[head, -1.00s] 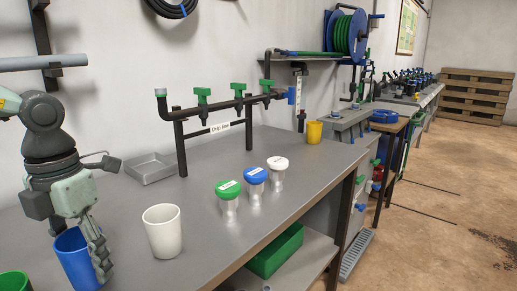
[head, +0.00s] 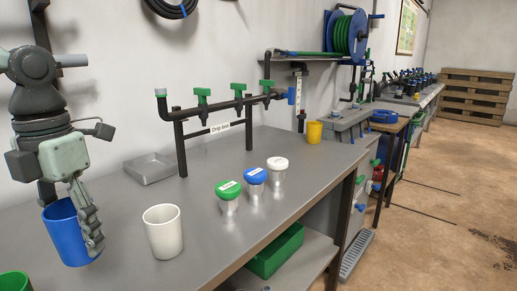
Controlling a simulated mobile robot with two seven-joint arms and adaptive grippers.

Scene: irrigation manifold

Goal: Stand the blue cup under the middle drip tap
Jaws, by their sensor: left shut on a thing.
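The blue cup (head: 64,236) is at the lower left, upright or nearly so. My left gripper (head: 88,228) is shut on its side wall, and the cup appears held above the bench. The drip line is a dark pipe on a stand at the back of the bench, with green-handled taps along it. The middle drip tap (head: 239,90) is right of and beyond my left gripper, and the bench below it looks clear. My right gripper is not in view.
A white cup (head: 163,232) stands just right of the blue cup. A green cup (head: 14,284) is cut off at the lower left. A grey tray (head: 151,171) lies left of the stand. Lidded jars (head: 229,196) stand in front of it. A yellow cup (head: 314,133) stands farther right.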

